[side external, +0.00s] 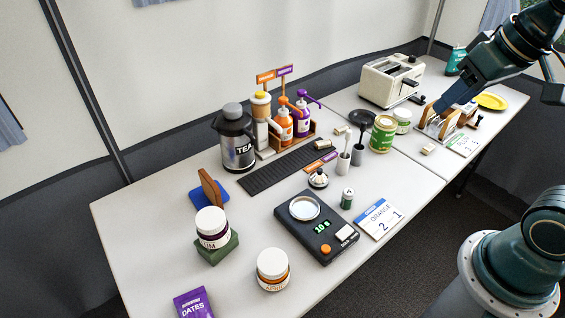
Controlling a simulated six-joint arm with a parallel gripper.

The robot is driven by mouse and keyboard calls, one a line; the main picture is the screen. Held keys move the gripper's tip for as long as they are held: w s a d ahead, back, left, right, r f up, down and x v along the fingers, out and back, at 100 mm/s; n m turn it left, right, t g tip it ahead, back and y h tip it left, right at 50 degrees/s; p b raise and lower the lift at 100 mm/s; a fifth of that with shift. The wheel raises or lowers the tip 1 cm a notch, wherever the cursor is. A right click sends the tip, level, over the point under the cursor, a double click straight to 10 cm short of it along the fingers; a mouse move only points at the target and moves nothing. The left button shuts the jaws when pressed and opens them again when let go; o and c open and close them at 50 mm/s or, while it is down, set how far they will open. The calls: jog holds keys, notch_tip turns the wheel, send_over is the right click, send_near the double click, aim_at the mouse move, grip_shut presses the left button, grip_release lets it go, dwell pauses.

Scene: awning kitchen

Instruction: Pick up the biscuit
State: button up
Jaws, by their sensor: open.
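I cannot tell for sure which item is the biscuit. A brown upright slab (209,187) leans in a blue holder (220,197) at the left of the table. Slices of bread-like brown pieces (453,131) stand in a rack on the right table. Small pale tan blocks lie near the rack (428,149) and by the dark mat (322,145). My gripper (443,106) is open at the upper right, pointing down just above the rack. Its fingertips are small and partly merge with the rack, so I cannot tell whether they touch anything.
A cream toaster (391,82) stands behind the rack, and a yellow plate (490,101) lies to its right. Green-labelled tins (383,134) and a dark pan (362,118) are to the left. A tea flask (235,143), sauce bottles (284,124), scale (316,229) and jars (273,270) fill the left table.

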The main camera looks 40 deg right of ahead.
jog(key=w+d+m+g, duration=0.2)
jog(key=w+d+m, duration=0.2)
jog(key=w+d, duration=0.45)
jog(key=m+g, duration=0.3)
jog(key=m, duration=0.9)
send_over(430, 146)
notch_tip(430, 146, down, 24)
jog(key=r, duration=0.1)
jog(key=shift+d+f, duration=0.1)
jog(key=shift+f, duration=0.15)
jog(key=shift+f, duration=0.1)
jog(key=shift+f, duration=4.15)
jog(key=shift+f, duration=2.6)
